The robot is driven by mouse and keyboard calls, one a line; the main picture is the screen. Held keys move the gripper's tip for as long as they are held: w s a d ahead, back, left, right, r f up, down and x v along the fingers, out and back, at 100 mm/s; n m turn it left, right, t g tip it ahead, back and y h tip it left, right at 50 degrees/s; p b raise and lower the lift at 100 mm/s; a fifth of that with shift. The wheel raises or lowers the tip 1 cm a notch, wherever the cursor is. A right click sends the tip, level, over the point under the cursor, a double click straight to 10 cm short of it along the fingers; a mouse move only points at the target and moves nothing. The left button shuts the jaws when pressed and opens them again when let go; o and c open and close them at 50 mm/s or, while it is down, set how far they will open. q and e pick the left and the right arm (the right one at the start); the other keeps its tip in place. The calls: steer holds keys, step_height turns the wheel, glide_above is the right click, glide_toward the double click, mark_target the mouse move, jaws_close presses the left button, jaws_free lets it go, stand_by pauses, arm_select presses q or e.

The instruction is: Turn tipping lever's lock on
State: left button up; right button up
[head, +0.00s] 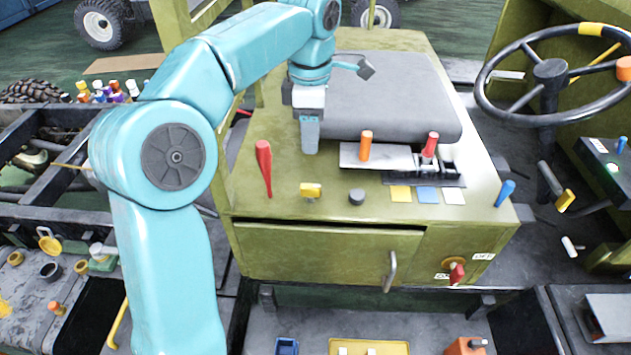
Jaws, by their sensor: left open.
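My left gripper (309,138) points down over the green console, beside the grey seat cushion; it is open, with nothing seen between its fingers. A tall red lever (264,166) stands to its lower left, and a yellow-topped knob (311,190) stands below it, apart from the fingers. To its right, an orange-handled lever (366,145) and a red-handled lever (430,145) rise from a slotted plate. A red turn knob (457,274) sits on the console front between ON and OFF labels. I cannot tell which control is the tipping lever's lock. My right gripper is not in view.
A grey seat cushion (385,97) fills the console top behind the levers. A small dark knob (356,197) and a blue-handled lever (505,193) stand along the front edge. A drawer handle (390,271) juts out in front. A steering wheel (550,70) is at right.

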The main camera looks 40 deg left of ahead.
mark_target(310, 186)
arm_select(q)
steer(key=f, duration=1.2)
steer(key=shift+s+d+f, duration=0.1)
steer(key=shift+s+d, duration=0.1)
steer(key=shift+s, duration=0.15)
steer(key=shift+s+f, duration=0.15)
steer(key=shift+f, duration=0.3)
steer(key=shift+w+a+f, duration=0.15)
steer(key=shift+w+f, duration=0.05)
steer(key=shift+r, duration=0.1)
steer(key=c, duration=0.5)
steer(key=shift+s, duration=0.1)
jaws_close()
